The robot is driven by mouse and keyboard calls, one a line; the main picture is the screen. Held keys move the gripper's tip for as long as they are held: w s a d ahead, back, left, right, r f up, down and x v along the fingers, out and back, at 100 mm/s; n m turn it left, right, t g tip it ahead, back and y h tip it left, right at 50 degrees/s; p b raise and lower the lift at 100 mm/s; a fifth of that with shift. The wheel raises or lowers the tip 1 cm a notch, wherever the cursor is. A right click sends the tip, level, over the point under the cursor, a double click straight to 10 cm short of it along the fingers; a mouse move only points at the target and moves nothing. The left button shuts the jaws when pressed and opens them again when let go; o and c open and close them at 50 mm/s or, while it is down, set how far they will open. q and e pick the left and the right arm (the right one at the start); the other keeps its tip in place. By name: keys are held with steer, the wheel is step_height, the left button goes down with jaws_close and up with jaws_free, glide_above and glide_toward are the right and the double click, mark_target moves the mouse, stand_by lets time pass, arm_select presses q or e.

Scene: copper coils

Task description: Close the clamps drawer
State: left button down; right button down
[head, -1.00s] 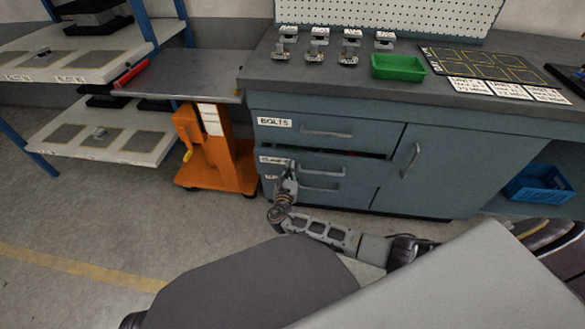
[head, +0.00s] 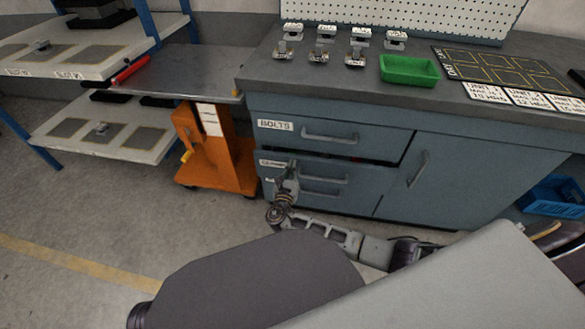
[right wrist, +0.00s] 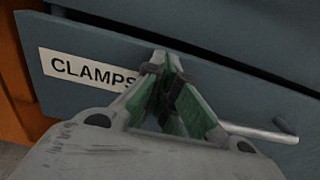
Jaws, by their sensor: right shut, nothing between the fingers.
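The clamps drawer (head: 368,178) is the grey-blue front below the bolts drawer. A thin dark gap runs along its top edge, so it stands slightly open. Its "CLAMPS" label (right wrist: 88,68) is plain in the right wrist view, with the bar handle (right wrist: 262,132) to the right. My right gripper (head: 290,168) is shut and empty, at the drawer front just right of the label and left of the handle. Its fingertips (right wrist: 167,66) appear to touch the front; exact contact is hard to tell. They cover the label's right end. My left gripper is not in view.
The bolts drawer (head: 360,140) is above, and a cupboard door (head: 440,165) is to the right. An orange trolley (head: 235,165) stands close at the left. A green tray (head: 410,70) and several metal parts sit on the worktop (head: 340,82).

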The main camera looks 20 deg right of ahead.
steer(key=x, duration=0.5)
steer(key=shift+r+b, duration=0.15)
steer(key=shift+b, duration=0.2)
steer(key=shift+d+r, duration=0.1)
